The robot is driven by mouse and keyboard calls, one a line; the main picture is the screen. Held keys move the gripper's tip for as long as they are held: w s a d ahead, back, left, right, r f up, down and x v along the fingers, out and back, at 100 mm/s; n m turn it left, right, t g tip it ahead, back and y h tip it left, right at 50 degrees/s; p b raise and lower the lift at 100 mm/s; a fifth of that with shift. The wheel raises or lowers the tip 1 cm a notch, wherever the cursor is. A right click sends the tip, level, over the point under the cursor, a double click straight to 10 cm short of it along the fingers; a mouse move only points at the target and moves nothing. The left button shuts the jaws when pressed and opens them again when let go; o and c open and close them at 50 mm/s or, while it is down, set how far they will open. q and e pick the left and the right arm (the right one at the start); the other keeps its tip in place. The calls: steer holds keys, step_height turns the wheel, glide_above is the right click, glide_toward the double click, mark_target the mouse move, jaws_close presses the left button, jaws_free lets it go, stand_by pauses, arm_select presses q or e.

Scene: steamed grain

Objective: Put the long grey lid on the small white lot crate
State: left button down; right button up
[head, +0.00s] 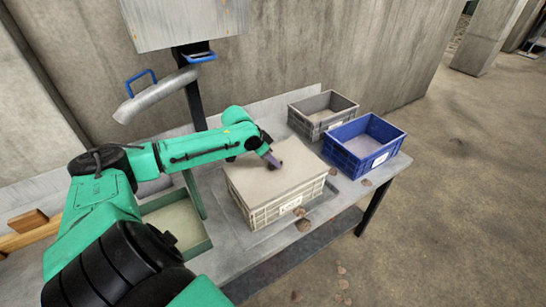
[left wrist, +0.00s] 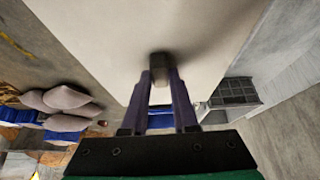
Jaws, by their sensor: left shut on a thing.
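The long grey lid (head: 290,178) is a flat pale panel lying level over the top of the small white lot crate (head: 308,196). Its outline roughly matches the crate's rim; I cannot tell whether it rests fully on the rim. My left gripper (head: 275,163) comes down from above at the lid's middle. In the left wrist view, the gripper (left wrist: 160,85) is shut on the dark knob of the lid (left wrist: 110,35). My arm hides part of the lid's far left side in the head view. My right gripper is not in view.
A grey crate (head: 318,116) and a blue crate (head: 362,168) stand behind and right of the white crate. A green-rimmed tray (head: 203,243) lies on the left. A metal chute (head: 155,98) hangs above the table. Brown lumps lie near the table's front edge.

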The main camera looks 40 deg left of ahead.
arm_select(q)
steer(key=shift+r, duration=0.1)
steer(key=shift+f, duration=0.45)
stand_by(0.4)
steer(key=shift+s+d+f, duration=0.1)
steer(key=shift+s+f, duration=0.1)
steer(key=shift+f, duration=0.15)
steer(key=c, duration=0.6)
jaws_free()
steer(key=shift+w, duration=0.15)
